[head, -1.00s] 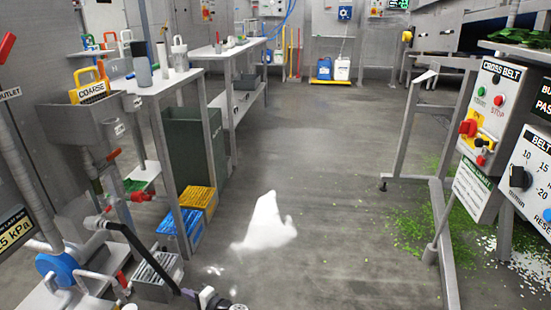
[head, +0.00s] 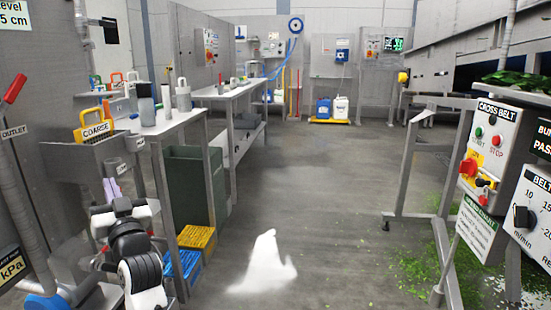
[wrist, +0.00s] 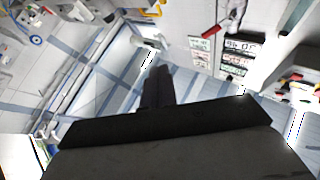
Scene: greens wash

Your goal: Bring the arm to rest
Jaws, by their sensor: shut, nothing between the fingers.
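My arm (head: 135,255) is folded up at the lower left of the head view, in front of the steel bench with the jars. Its white and black links show there, but I cannot make out the fingertips in that view. In the wrist view my gripper (wrist: 157,88) shows as dark fingers close together, with nothing between them. The wrist camera looks across a tilted scene of pale walls, bright lights and panels. No object is in the gripper's grasp.
A steel bench (head: 160,125) with jars stands on the left, near the COARSE caddy (head: 97,128). Yellow (head: 197,238) and blue (head: 182,272) crates sit below. A control panel (head: 490,150) and steel frame (head: 405,175) stand right. The middle floor (head: 330,190) is clear, with a white patch (head: 268,262).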

